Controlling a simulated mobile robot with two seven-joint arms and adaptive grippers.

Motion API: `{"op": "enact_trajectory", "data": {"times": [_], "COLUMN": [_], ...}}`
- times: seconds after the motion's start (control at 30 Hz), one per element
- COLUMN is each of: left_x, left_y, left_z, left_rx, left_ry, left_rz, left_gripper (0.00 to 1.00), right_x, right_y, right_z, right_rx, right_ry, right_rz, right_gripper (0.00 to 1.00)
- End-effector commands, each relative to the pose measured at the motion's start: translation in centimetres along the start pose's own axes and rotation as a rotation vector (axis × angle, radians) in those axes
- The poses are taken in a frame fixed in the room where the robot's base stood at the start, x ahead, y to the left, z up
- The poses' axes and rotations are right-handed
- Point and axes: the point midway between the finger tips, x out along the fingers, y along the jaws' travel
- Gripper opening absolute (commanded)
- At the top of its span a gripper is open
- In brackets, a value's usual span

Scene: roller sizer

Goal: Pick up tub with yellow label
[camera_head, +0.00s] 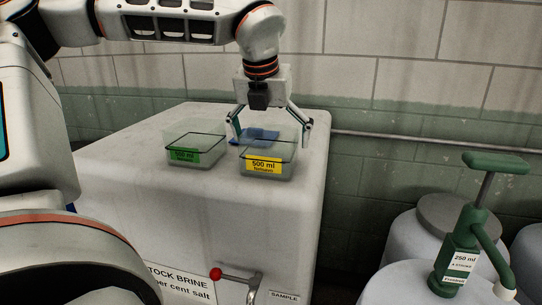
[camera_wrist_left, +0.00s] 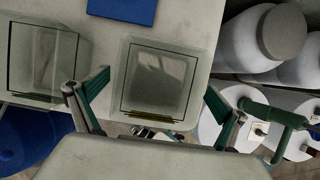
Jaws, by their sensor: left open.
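The clear tub with the yellow "500 ml" label (camera_head: 266,167) stands upright on the white tank's top. My left gripper (camera_head: 270,138) is above and around it, pointing down, fingers spread wide to either side. In the left wrist view the tub (camera_wrist_left: 158,85) lies between the open fingers (camera_wrist_left: 155,88), with visible gaps; its yellow label shows only as a thin strip at the lower edge. Contact cannot be made out. A similar clear tub with a green label (camera_head: 185,156) stands to its left. My right gripper is not in view.
A flat blue object (camera_head: 262,134) lies behind the yellow-label tub. The white tank (camera_head: 120,165) has a red-knobbed tap (camera_head: 216,274) on its front. A green pump (camera_head: 462,240) and white drums stand to the right. A block wall is behind.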

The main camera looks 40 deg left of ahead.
Motion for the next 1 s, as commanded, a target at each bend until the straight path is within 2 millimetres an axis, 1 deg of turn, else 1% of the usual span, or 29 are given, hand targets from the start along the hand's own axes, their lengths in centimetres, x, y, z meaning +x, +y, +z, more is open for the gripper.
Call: {"op": "enact_trajectory", "data": {"times": [0.4, 0.43, 0.47, 0.5, 0.57, 0.6, 0.87, 1.0], "left_x": [0.06, 0.06, 0.06, 0.06, 0.07, 0.07, 0.07, -0.1], "left_y": [0.0, 0.0, 0.0, 0.0, 0.0, 0.0, 0.0, 0.02], "left_z": [-0.03, -0.03, -0.03, -0.03, -0.03, -0.03, -0.03, 0.01], "left_rx": [0.0, 0.0, 0.0, 0.0, 0.0, 0.0, 0.0, -0.001], "left_ry": [0.0, 0.0, 0.0, 0.0, 0.0, 0.0, 0.0, 0.0], "left_rz": [0.0, 0.0, 0.0, 0.0, 0.0, 0.0, 0.0, -0.001], "left_gripper": [1.0, 0.97, 0.9, 0.79, 0.64, 0.59, 0.59, 0.59], "right_x": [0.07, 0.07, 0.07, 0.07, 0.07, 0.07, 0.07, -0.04], "right_y": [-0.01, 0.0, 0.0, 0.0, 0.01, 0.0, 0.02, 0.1], "right_z": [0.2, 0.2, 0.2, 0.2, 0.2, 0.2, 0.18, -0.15], "right_rx": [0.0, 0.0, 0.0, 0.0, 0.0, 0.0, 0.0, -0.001], "right_ry": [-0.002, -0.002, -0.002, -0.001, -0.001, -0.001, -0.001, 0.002], "right_rz": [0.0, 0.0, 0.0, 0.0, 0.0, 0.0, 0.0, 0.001], "right_gripper": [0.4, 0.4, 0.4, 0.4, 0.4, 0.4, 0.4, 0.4]}}
